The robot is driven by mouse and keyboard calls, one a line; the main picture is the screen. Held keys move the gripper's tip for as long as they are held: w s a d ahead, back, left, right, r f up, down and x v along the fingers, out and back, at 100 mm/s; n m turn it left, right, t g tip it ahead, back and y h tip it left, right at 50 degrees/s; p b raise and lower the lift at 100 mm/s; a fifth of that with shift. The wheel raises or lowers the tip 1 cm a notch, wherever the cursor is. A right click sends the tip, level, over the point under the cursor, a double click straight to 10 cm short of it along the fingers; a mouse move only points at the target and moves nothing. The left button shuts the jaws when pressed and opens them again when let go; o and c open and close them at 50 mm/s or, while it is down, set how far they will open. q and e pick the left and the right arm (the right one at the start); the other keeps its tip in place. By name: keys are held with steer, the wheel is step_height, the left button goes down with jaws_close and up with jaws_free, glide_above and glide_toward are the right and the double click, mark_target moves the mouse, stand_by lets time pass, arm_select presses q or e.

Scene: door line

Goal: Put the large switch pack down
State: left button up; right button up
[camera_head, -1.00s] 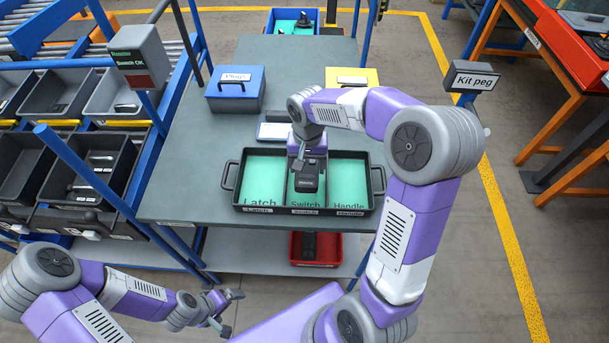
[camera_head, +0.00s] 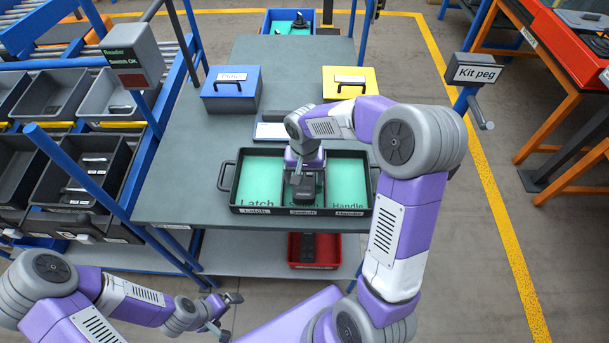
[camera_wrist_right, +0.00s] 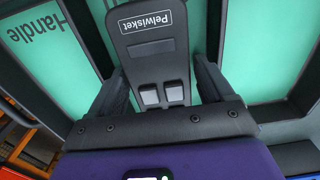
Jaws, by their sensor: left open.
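The large switch pack (camera_head: 303,190) is a dark block. In the right wrist view it (camera_wrist_right: 150,45) is grey, with a "Pelwisket" label and two pale buttons. My right gripper (camera_wrist_right: 160,90) has its fingers on both sides of the pack and appears shut on it. In the head view the right gripper (camera_head: 303,176) points down at the middle compartment of the black kit tray (camera_head: 232,208). My left gripper (camera_head: 225,314) is open and empty, low in front of the table.
The tray's Latch (camera_head: 262,175) and Handle (camera_head: 347,175) compartments look empty. A blue box (camera_head: 232,97) and a yellow box (camera_head: 350,82) stand behind on the table. A red bin (camera_head: 328,252) is on the lower shelf. A "Kit peg" sign (camera_head: 475,73) stands right.

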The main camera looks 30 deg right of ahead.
mark_target(305, 176)
steer(key=shift+r+p, duration=0.3)
steer(key=shift+r, duration=0.2)
step_height(305, 176, up, 11)
steer(key=p, duration=0.2)
steer(key=shift+r+p, duration=0.2)
steer(key=shift+p, duration=0.2)
